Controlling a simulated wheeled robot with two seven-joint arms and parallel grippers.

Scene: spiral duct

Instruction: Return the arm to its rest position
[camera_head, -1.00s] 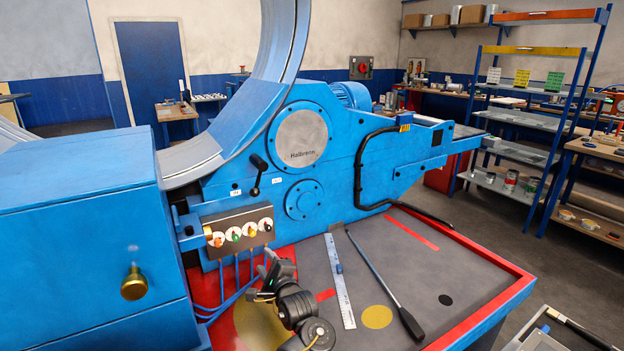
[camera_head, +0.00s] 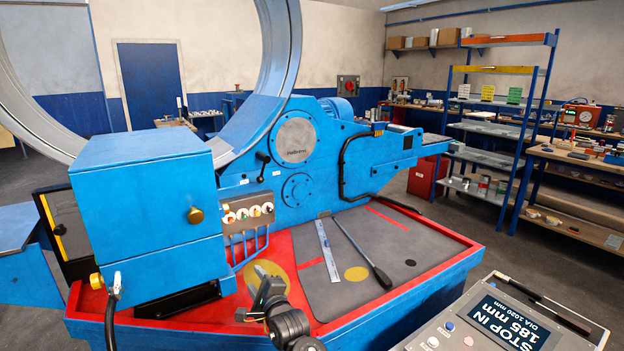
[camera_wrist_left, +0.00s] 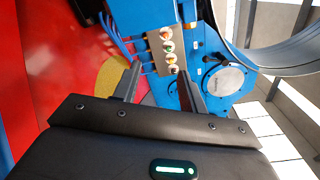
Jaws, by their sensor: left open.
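My left gripper (camera_head: 254,294) is black and shows at the bottom middle of the head view, in front of the red deck of the blue machine. Its jaws are apart with nothing between them. The left wrist view shows both fingers of the gripper (camera_wrist_left: 160,84) spread, pointing towards the button panel (camera_wrist_left: 168,52). The panel also shows in the head view (camera_head: 248,212), with several coloured knobs on the blue machine (camera_head: 150,200). The gripper is apart from the panel. My right gripper is not in view.
A steel rule (camera_head: 328,250) and a black-handled lever (camera_head: 362,252) lie on the grey mat (camera_head: 410,240). A grey console (camera_head: 450,325) with a "STOP IN 185 mm" display stands at the lower right. A large curved metal ring (camera_head: 290,60) rises from the machine. Shelves (camera_head: 500,130) stand behind.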

